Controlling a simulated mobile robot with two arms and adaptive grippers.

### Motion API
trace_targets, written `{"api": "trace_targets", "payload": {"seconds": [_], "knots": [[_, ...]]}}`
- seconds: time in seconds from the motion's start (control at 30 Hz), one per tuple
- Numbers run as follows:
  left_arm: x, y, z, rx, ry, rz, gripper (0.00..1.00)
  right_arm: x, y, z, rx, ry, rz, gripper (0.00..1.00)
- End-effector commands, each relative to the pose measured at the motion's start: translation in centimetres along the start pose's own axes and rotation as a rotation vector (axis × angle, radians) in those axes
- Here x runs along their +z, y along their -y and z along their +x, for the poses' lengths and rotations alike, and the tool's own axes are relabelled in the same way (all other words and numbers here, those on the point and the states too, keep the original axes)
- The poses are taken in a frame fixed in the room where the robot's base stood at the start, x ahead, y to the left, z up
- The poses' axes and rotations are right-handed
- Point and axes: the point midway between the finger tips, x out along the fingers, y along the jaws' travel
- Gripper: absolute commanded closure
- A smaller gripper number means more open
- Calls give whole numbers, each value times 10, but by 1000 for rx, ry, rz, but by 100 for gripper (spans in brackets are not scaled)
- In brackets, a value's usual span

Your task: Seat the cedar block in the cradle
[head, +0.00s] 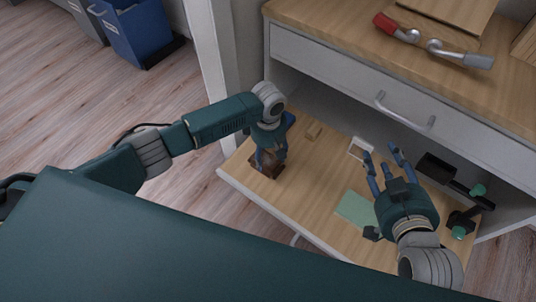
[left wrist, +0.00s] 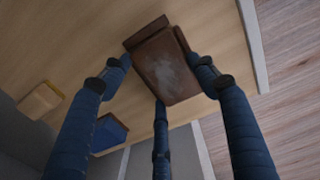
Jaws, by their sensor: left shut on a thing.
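The cedar block (left wrist: 168,68), brown with a pale smudge on its face, is between the three fingers of my left gripper (left wrist: 165,85), which is shut on it. In the head view the left gripper (head: 270,155) reaches down over the left part of the pulled-out wooden board. Darker brown edges, apparently the cradle (left wrist: 183,42), show along two sides of the block; I cannot tell whether the block rests fully inside. In the head view the fingers partly hide this brown group. My right gripper (head: 384,168) has its fingers spread, empty, above the board's right part.
On the board (head: 300,190) are a small light wooden block (head: 314,131), a blue item (head: 290,118), a white frame (head: 360,148) and a green mat (head: 356,210). A black tray (head: 436,167) and a green-and-black item (head: 464,218) are at the right. A drawer (head: 360,90) overhangs behind.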

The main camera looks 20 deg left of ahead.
Motion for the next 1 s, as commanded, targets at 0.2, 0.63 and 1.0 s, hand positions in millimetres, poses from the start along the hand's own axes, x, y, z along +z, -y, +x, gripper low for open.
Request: {"api": "trace_targets", "payload": {"seconds": [0.2,0.63,1.0], "knots": [[1,6,12,-10,0,-1,23,8,-1,-1,2,20,1,60],[1,8,11,-17,-1,-1,22,8,-1,-2,3,20,2,60],[0,5,-14,-11,0,-1,22,1,-2,-2,3,10,-2,60]]}}
